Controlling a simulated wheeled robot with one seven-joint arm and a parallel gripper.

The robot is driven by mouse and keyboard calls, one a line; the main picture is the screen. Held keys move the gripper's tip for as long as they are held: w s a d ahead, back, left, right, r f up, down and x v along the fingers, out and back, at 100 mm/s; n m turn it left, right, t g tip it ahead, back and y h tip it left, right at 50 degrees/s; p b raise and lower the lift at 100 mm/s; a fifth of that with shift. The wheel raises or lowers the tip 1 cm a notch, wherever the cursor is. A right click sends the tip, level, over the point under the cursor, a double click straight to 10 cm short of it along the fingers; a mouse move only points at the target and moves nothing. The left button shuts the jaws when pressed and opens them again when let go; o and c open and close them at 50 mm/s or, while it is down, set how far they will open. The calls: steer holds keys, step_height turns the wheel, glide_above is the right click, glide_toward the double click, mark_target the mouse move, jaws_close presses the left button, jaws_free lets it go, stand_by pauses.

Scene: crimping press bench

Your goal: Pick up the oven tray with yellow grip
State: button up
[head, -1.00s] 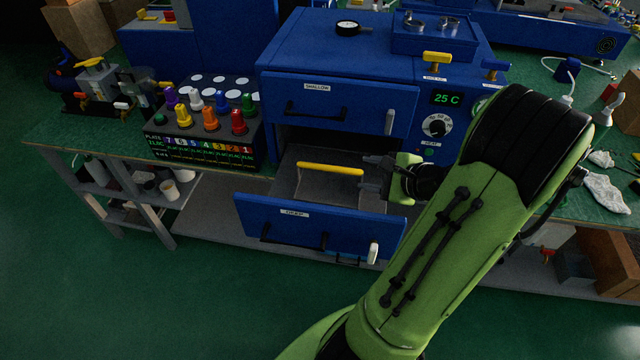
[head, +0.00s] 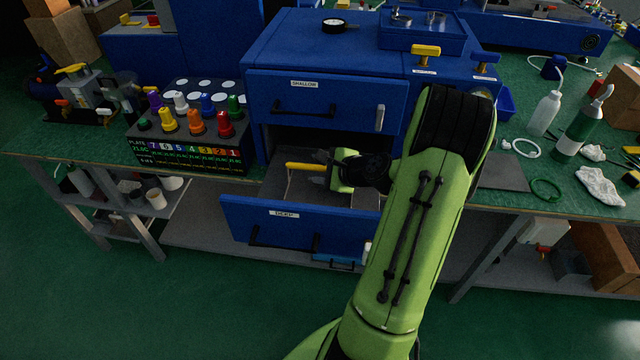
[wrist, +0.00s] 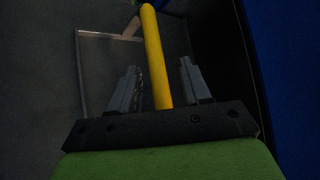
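The oven tray (head: 300,187) is a grey metal tray inside the pulled-out lower blue drawer, labelled DEEP. Its yellow grip (head: 304,166) runs across it as a bar; the right part of the bar is hidden behind my gripper (head: 322,170) in the head view. In the wrist view, the yellow grip (wrist: 155,55) runs between the two grey fingers of my gripper (wrist: 160,85), with visible gaps on both sides. My gripper is open around the grip's near end and the fingers appear apart from it.
The open drawer front (head: 285,226) stands in front of the tray. The shut upper drawer (head: 325,100), labelled SHALLOW, overhangs behind it. A rack of coloured knobs (head: 190,140) stands left; bottles (head: 580,130) stand on the bench at right.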

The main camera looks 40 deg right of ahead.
jaws_close()
stand_by(1.3)
